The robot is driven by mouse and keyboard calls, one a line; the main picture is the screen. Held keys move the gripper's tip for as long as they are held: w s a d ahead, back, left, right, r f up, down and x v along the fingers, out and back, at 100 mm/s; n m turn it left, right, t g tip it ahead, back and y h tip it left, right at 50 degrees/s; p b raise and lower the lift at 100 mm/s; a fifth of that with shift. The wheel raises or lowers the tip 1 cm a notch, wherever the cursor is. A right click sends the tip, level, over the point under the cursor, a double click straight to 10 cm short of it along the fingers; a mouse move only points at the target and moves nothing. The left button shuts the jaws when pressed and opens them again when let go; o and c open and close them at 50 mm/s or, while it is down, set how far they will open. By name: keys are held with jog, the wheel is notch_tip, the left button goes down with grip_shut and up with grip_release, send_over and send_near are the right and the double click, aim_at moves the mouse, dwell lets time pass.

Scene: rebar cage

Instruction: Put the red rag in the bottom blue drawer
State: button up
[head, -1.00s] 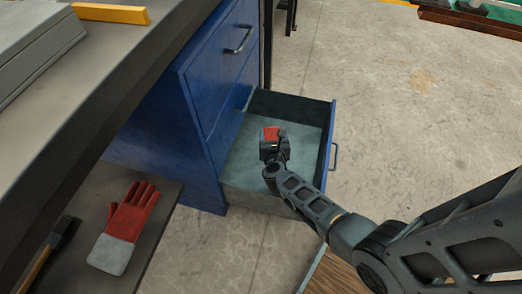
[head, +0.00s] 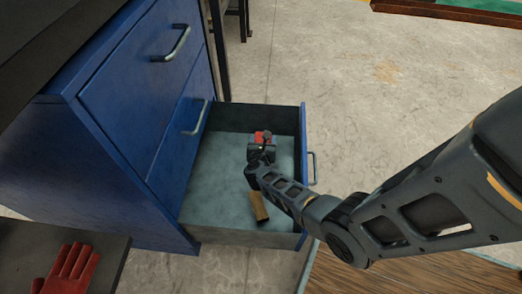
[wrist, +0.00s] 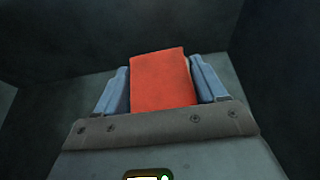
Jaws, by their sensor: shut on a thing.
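The bottom blue drawer (head: 302,215) is pulled open, with its grey inside (head: 205,215) showing. My gripper (head: 262,140) is over the drawer, toward its far end. The red rag (wrist: 160,79) is between the two fingers (wrist: 161,84) in the wrist view, and the gripper is shut on it. A small red part of the rag (head: 263,134) also shows past the gripper in the head view. Dark walls surround it in the wrist view. I cannot tell whether the rag touches the drawer floor.
A brown block-like thing (head: 258,206) lies in the drawer beside my arm. Upper drawers of the blue cabinet (head: 150,75) are shut. A red glove (head: 68,270) lies on a dark shelf (head: 105,255) at lower left. Concrete floor (head: 345,110) is clear at right.

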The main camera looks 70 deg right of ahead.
jog(key=shift+f+b, duration=1)
jog(key=shift+f, duration=0.7)
jog(key=shift+f, duration=0.1)
jog(key=shift+f+b, duration=0.3)
jog(key=shift+b, duration=0.15)
jog(key=shift+f+b, duration=0.25)
jog(key=shift+b, duration=0.1)
jog(key=o, duration=1)
jog(key=shift+r, duration=0.15)
jog(key=shift+r+p, duration=0.65)
jog(key=shift+p, duration=0.3)
jog(key=p+v, duration=0.2)
jog(key=v, duration=0.5)
jog(key=shift+s+a+f+p, duration=0.1)
jog(key=shift+a+p, duration=0.2)
jog(key=shift+p, duration=0.1)
